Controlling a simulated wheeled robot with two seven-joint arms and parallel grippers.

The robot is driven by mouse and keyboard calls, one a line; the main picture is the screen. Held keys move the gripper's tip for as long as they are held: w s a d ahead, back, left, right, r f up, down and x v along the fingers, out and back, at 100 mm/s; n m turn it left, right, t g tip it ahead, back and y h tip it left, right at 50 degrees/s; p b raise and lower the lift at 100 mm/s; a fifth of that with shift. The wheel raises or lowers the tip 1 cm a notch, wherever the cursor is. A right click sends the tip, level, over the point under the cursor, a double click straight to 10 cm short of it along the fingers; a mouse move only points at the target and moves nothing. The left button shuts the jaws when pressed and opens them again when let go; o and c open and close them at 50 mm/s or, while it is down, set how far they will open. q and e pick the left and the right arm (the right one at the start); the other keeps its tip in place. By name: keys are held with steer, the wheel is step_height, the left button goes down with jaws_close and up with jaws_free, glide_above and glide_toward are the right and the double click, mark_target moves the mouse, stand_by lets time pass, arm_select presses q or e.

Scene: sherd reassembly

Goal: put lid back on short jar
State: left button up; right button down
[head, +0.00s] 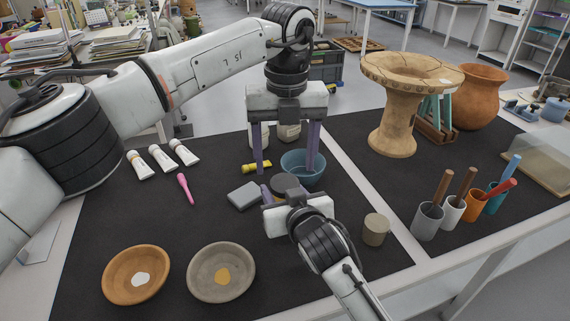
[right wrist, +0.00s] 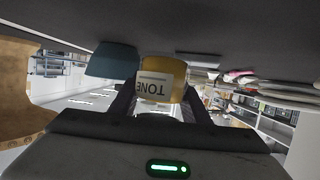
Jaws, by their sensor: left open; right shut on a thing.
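My right gripper (head: 285,190) is shut on a short mustard jar with a white label (right wrist: 161,88), which stands between its fingers in the right wrist view. In the head view only a dark round top (head: 286,183) shows there; I cannot tell whether it is a lid or the open mouth. My left gripper (head: 286,172) is open, fingers pointing down, over the area behind the jar, with nothing seen between its fingers. I cannot make out a separate lid.
A blue bowl (head: 303,168) is right beside the held jar, also in the right wrist view (right wrist: 113,60). A grey block (head: 244,196) lies left of it. A beige cylinder (head: 376,230) stands to the right. Two dishes (head: 136,300) (head: 221,298) lie at front left.

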arm_select(q)
steer(key=o, duration=0.6)
arm_select(e)
steer(key=shift+r, duration=0.1)
arm_select(q)
steer(key=r, duration=1.2)
steer(key=shift+s+d, duration=0.1)
steer(key=shift+s, duration=0.15)
arm_select(e)
steer(key=c, duration=0.9)
jaws_free()
arm_select(q)
steer(key=shift+r+p, duration=0.75)
steer(key=shift+r, duration=0.05)
arm_select(e)
steer(key=v, duration=1)
steer(key=shift+s, duration=0.1)
